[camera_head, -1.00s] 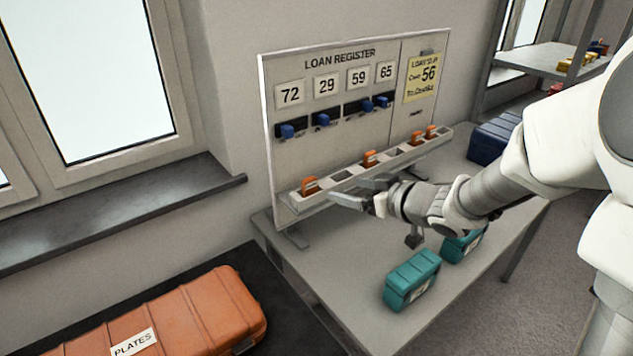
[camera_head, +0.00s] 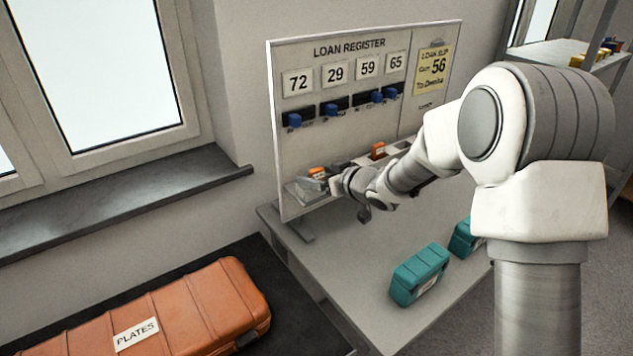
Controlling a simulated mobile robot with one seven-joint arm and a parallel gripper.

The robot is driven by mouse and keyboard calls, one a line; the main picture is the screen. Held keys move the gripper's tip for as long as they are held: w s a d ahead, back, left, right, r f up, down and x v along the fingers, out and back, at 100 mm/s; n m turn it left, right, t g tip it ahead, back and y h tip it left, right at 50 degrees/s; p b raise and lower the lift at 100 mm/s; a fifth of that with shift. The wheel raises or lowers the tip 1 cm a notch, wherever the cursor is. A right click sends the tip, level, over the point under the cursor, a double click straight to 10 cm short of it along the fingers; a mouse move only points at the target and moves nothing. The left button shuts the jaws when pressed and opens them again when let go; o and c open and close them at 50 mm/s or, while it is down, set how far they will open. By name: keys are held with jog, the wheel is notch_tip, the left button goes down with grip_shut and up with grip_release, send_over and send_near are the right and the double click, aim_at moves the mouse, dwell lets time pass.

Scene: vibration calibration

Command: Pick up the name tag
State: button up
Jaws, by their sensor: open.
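Small orange tags stand in the slotted ledge along the foot of the loan register board. The leftmost orange tag (camera_head: 317,172) shows just above and behind my gripper's fingers. My gripper (camera_head: 309,184) is open at the left end of the ledge, right at this tag. I cannot tell whether the tag is between the fingers or whether they touch it. Another orange tag (camera_head: 378,151) stands further right in the ledge. The right part of the ledge is hidden behind my arm. No writing on the tags is readable.
Teal cases (camera_head: 419,273) rest on the grey table (camera_head: 345,280). An orange case (camera_head: 190,310) marked PLATES lies at front left.

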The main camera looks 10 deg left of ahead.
jog(key=shift+w+a+f, duration=0.15)
jog(key=shift+w+a, duration=0.25)
jog(key=shift+a, duration=0.05)
grip_shut()
